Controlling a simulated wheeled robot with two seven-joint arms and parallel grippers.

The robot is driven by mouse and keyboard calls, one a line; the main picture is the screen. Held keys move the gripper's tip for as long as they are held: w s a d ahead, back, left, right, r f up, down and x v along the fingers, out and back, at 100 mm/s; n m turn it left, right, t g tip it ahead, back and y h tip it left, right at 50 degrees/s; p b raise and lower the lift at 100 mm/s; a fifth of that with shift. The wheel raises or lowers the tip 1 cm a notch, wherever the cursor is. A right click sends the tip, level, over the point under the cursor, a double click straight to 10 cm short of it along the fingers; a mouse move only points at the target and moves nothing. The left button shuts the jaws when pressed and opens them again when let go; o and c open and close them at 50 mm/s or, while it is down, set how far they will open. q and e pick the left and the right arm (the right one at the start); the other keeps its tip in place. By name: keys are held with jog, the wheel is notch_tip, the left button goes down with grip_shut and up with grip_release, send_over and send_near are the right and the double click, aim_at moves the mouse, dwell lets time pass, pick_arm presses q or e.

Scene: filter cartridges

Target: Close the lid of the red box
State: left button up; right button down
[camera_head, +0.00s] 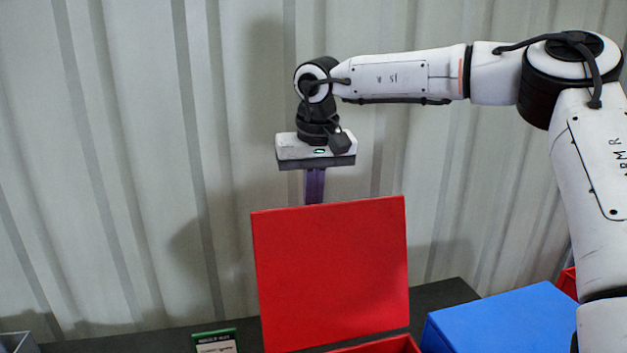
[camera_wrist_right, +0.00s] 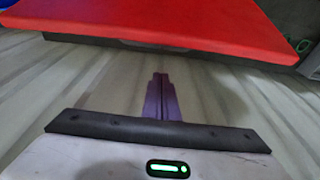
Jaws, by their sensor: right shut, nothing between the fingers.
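The red box (camera_head: 385,345) stands on the dark table at the bottom of the head view, with only its rim showing. Its red lid (camera_head: 330,270) is open and stands nearly upright. My right gripper (camera_head: 315,198) points down behind the lid's top edge, and its purple fingertips are partly hidden by the lid. In the right wrist view the shut, empty fingers (camera_wrist_right: 161,85) point toward the lid (camera_wrist_right: 170,20), which fills the top. Whether they touch it I cannot tell. My left gripper is in neither view.
A blue box (camera_head: 495,320) stands right of the red box, with a red bin (camera_head: 568,281) behind it. A green-edged card (camera_head: 215,342) is at the left, and a grey bin (camera_head: 18,342) is at the far left. A corrugated wall (camera_head: 130,150) rises behind the table.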

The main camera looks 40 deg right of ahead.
aim_at(317, 212)
jog(key=s, duration=0.1)
jog(key=s+a, duration=0.2)
jog(key=shift+s+r, duration=0.15)
jog(key=shift+r, duration=0.2)
